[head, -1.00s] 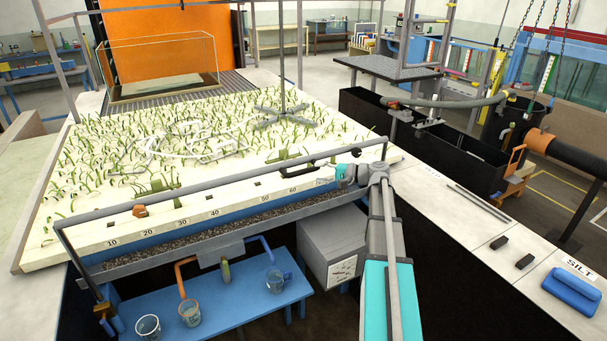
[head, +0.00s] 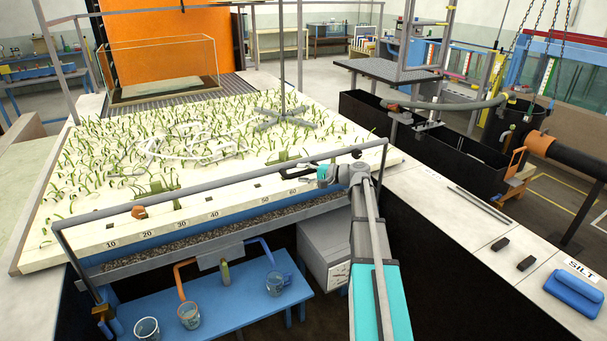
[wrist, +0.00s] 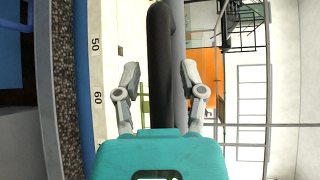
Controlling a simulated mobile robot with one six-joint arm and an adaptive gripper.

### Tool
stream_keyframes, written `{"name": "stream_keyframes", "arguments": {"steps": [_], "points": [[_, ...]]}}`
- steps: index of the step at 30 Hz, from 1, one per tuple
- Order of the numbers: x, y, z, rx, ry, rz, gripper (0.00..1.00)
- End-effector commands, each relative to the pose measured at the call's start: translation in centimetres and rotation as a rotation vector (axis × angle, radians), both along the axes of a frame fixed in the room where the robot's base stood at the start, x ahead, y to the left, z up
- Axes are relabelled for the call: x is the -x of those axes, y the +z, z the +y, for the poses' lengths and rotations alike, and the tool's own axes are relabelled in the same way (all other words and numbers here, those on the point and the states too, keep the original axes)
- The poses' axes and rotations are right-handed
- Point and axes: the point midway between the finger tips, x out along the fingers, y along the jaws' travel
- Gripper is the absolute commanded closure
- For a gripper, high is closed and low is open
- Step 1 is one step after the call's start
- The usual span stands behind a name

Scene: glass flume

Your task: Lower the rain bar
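The rain bar (head: 222,182) is a long grey rod across the front of the planted bed, raised above the ruler edge on an upright at each end. My gripper (head: 302,172) is at the bar's right part, near the 60 mark. In the wrist view my gripper (wrist: 160,80) has its two fingers spread apart. Whether the bar lies fully within the fingers' depth is unclear.
The bed (head: 75,215) with green stalks lies behind the bar, and a grey gravel trough (head: 190,247) lies below it. A blue bench (head: 235,308) with beakers stands below. The white ledge (head: 455,215) at right is mostly clear, holding rods, dark blocks and a blue item.

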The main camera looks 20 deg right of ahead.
Motion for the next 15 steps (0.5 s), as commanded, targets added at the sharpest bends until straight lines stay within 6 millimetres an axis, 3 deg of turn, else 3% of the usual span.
{"name": "stream_keyframes", "arguments": {"steps": [1, 7, 15], "points": [[0.01, 0.00, -0.01, 0.000, 0.000, 0.000, 0.66], [0.01, 0.00, -0.01, 0.000, 0.000, 0.000, 1.00], [0.01, -0.03, 0.00, 0.000, 0.000, 0.000, 1.00]]}}
